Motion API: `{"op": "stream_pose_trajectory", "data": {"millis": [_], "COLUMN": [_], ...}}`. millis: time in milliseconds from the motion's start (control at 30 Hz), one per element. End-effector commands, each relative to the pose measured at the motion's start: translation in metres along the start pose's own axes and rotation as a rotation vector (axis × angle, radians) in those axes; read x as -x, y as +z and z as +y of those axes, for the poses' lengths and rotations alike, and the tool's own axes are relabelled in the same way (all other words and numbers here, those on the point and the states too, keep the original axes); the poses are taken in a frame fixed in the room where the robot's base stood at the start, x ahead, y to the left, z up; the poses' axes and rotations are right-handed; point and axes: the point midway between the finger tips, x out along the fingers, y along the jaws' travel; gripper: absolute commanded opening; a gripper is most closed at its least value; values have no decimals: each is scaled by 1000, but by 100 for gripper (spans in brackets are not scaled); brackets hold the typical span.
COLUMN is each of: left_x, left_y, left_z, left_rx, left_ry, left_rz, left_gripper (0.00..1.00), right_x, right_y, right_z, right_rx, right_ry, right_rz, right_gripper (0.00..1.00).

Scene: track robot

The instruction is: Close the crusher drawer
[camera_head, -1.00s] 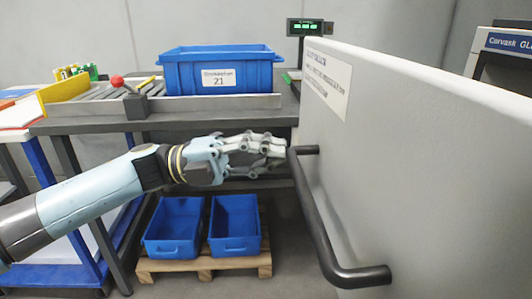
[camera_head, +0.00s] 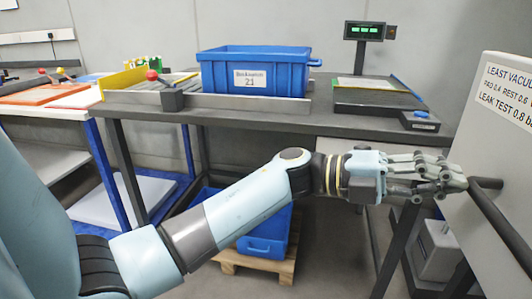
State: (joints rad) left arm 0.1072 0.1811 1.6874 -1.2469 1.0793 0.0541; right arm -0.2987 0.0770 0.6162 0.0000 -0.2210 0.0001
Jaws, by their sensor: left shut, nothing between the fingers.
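A light grey front panel (camera_head: 495,125) with a printed label stands at the right edge, cut off by the frame. A dark bar handle (camera_head: 500,226) is fixed to it and runs down out of view. I cannot tell how far the drawer is open. My left gripper (camera_head: 463,183) is shut and empty, its arm reaching across from the left. Its fingertips are at the handle's upper end, close to the panel; I cannot tell whether they touch. My right gripper is not in view.
A dark workbench (camera_head: 280,117) spans the back with a blue crate (camera_head: 284,86) on it. A scale (camera_head: 388,97) with a green display (camera_head: 364,31) stands at its right end.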

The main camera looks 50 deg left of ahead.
Motion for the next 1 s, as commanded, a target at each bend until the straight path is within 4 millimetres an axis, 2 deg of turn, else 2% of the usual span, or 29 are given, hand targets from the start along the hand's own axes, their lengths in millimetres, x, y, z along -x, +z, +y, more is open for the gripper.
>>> {"op": "stream_pose_trajectory", "data": {"millis": [33, 200, 400, 633, 1000], "left_x": [-12, -42, -66, -77, -79], "left_y": [1, 6, 10, 13, 14], "left_z": [0, 6, 12, 15, 14], "left_rx": [1, 1, 1, 1, -1], "left_ry": [-6, -4, -1, 0, -3], "left_rz": [0, 0, 0, 0, -2], "left_gripper": [0, 0, 0, 0, 0], "right_x": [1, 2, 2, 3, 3], "right_y": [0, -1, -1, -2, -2], "right_z": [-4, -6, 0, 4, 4], "right_rx": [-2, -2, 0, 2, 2], "right_ry": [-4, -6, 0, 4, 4], "right_rz": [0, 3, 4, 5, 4], "right_gripper": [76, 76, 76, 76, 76]}}
